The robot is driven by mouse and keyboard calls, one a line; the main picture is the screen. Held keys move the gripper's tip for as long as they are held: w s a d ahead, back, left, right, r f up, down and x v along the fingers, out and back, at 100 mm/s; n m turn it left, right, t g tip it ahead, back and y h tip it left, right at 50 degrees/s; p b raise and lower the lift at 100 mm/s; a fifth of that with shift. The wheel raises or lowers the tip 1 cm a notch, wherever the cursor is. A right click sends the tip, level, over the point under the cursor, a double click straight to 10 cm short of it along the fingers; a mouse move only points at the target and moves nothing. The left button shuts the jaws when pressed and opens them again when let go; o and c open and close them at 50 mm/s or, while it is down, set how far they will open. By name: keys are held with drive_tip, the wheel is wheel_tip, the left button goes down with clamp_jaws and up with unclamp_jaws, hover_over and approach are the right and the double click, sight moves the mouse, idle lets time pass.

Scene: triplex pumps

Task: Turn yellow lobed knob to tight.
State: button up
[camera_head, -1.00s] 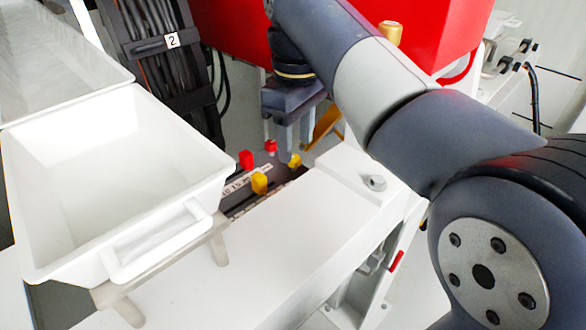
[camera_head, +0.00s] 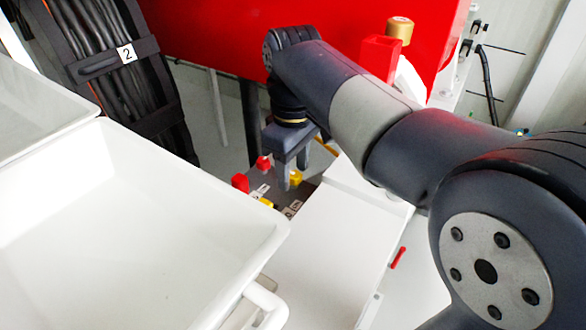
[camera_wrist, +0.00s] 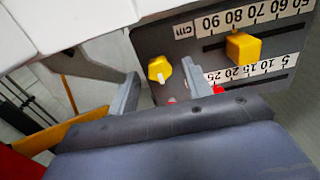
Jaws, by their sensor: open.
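The yellow lobed knob (camera_wrist: 159,69) sits on a dark panel (camera_wrist: 160,32) in the wrist view, beside the printed scales. It also shows in the head view (camera_head: 296,178), partly behind a finger. My gripper (camera_wrist: 160,72) is open and empty, pointing down at the panel. In the wrist view its two fingertips appear on either side of the knob. I cannot tell whether they reach down to its height or touch it. My gripper also shows in the head view (camera_head: 292,177), right at the knob.
A yellow slider block (camera_wrist: 243,46) stands on the scale beside the knob. Red knobs (camera_head: 240,182) (camera_head: 263,163) are close to my fingers. A large white tray (camera_head: 150,210) fills the left foreground. A red housing (camera_head: 220,40) stands behind, and a cable bundle (camera_head: 105,75) at upper left.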

drive_tip(key=shift+c, duration=0.6)
drive_tip(key=c, duration=0.9)
drive_tip(key=shift+m+p, duration=0.3)
drive_tip(key=shift+p, duration=0.15)
drive_tip(key=m+p, duration=0.2)
drive_tip(key=shift+r+m+p, duration=0.15)
drive_tip(key=shift+m+p, duration=0.2)
drive_tip(key=shift+m, duration=0.05)
drive_tip(key=m+p, duration=0.3)
drive_tip(key=m, duration=0.2)
drive_tip(key=shift+d+p, duration=0.1)
drive_tip(key=shift+p, duration=0.3)
drive_tip(key=m+p, duration=0.2)
drive_tip(key=m, duration=0.3)
drive_tip(key=shift+w+d, duration=0.1)
drive_tip(key=shift+m+p, duration=1.1)
drive_tip(key=shift+m, duration=1.2)
drive_tip(key=shift+f, duration=0.2)
